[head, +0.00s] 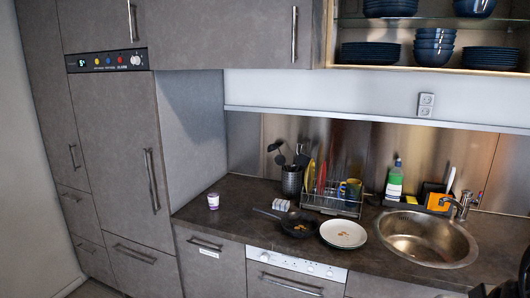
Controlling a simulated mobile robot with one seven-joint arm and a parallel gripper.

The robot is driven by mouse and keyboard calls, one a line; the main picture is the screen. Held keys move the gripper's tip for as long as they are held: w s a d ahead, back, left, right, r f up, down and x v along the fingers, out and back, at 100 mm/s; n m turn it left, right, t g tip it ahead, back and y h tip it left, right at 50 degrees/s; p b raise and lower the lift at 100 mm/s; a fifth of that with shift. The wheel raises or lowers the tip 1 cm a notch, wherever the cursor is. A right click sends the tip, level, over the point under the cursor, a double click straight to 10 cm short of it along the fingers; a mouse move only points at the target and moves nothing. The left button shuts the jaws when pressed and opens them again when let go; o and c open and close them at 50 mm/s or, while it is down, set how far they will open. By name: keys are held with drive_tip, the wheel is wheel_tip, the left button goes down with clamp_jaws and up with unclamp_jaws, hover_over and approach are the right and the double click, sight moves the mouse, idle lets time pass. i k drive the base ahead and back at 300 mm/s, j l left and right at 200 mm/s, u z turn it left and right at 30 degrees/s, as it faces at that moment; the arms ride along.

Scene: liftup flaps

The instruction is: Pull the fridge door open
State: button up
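The fridge door (115,150) is a tall grey panel at the left, below a black control strip (108,60) with a display, coloured buttons and a knob. It looks closed, flush with the cabinet fronts around it. Its long vertical metal handle (152,181) is on the door's right side and is unobstructed. My gripper's fingers do not show in the head view. A dark shape is cut off at the lower right corner, and I cannot tell what part it is.
The dark worktop (235,222) holds a small cup (213,201), a pan (300,224), a plate (343,234), a dish rack (330,205) and a sink (425,238). A dishwasher-like front (210,268) is right of the fridge. Below the fridge door is a drawer with a handle (135,253).

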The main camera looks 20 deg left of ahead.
sight(117, 114)
drive_tip(key=k+u, duration=0.15)
drive_tip(key=u, duration=1.5)
drive_tip(key=i+u, duration=0.15)
drive_tip(key=i, duration=2.55)
